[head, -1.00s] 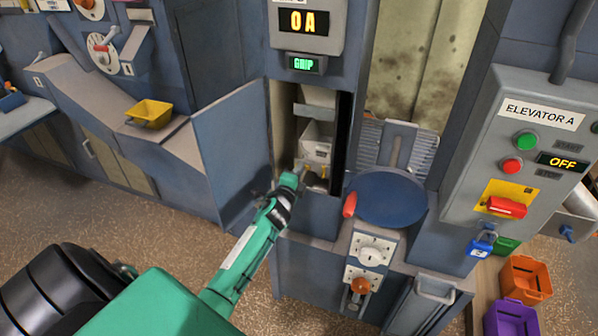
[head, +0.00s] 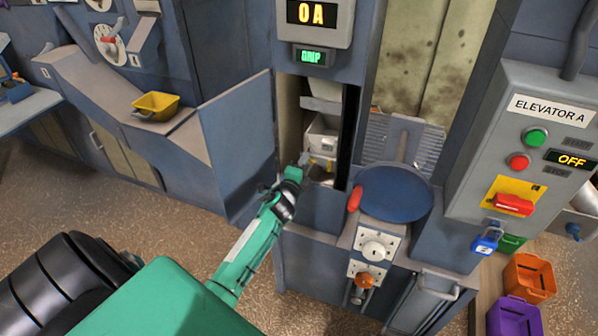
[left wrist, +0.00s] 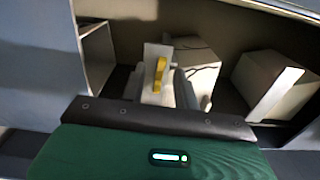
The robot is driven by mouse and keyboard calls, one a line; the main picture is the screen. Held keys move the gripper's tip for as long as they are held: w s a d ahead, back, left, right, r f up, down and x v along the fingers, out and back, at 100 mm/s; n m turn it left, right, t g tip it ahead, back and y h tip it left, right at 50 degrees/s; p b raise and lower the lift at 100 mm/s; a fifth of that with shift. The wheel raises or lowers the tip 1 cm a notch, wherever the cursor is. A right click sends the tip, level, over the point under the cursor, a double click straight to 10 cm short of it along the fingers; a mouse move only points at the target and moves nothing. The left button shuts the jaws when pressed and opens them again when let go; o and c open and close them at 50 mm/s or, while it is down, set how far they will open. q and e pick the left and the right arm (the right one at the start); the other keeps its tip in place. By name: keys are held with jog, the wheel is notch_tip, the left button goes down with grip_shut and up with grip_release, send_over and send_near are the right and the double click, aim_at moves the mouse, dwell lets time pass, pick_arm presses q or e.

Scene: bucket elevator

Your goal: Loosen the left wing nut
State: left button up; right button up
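A pale bucket (head: 322,137) sits inside the open elevator shaft. Small yellow wing nuts (head: 328,163) show low on its front, partly covered by my left gripper (head: 304,167). In the left wrist view, one yellow wing nut (left wrist: 160,74) stands against a pale plate (left wrist: 153,53), just ahead of my left gripper. Grey finger parts show on both sides of the plate, but their tips are hard to make out. I cannot tell whether they touch the nut. My right gripper is in neither view.
An open blue door (head: 240,150) stands left of the shaft opening, close to my left arm. A round blue plate (head: 394,193) with a red handle (head: 354,199) is at the right. The elevator control box (head: 510,165) reads OFF, with a blue padlock (head: 486,240) below.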

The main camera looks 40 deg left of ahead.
pick_arm(q)
jog(key=b+v, duration=0.2)
jog(key=v, duration=1.1)
jog(key=shift+s, duration=0.35)
